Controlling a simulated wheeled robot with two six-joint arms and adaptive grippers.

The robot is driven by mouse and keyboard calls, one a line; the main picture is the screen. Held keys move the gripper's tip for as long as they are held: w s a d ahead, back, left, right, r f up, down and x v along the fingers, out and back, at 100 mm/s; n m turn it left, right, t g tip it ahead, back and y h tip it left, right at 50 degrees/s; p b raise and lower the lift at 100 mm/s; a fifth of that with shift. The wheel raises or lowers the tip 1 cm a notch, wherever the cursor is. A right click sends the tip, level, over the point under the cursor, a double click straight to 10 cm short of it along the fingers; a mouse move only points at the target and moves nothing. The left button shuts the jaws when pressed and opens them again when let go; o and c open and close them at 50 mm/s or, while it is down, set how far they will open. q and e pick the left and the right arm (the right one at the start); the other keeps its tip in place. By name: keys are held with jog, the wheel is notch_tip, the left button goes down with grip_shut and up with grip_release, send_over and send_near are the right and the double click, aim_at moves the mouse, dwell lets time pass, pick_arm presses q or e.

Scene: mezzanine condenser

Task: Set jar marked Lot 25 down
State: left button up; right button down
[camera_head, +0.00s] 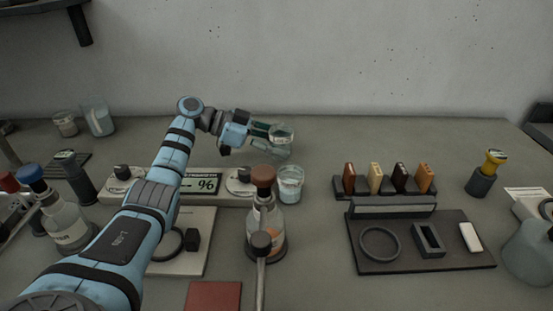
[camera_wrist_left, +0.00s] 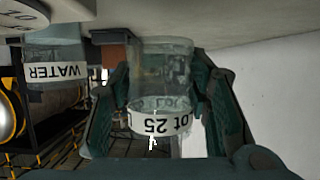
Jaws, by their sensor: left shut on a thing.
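My left gripper (camera_head: 268,132) is shut on a clear glass jar (camera_head: 282,148) above or at the back of the bench, behind the display unit. In the left wrist view the jar (camera_wrist_left: 162,65) sits between the two dark fingers (camera_wrist_left: 165,110), and its white label reads "Lot 25", upside down in that picture. Whether its base touches the bench, I cannot tell. Another glass jar (camera_head: 290,185) with pale contents stands just in front of it. A jar labelled "WATER" (camera_wrist_left: 55,70) shows at the left in the wrist view. My right gripper is not in view.
A brown-stoppered bottle (camera_head: 265,225) stands in front, near the display unit (camera_head: 207,184). A rack of coloured blocks (camera_head: 385,193) and a dark tray (camera_head: 440,260) lie to the right. Two glass vessels (camera_head: 99,120) stand back left. Bench right of the held jar is clear.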

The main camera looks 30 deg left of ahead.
pick_arm(q)
jog(key=shift+s+f+b, duration=0.1)
jog(key=shift+f+b, duration=0.35)
jog(key=shift+f, duration=1.55)
jog(key=o, duration=1.2)
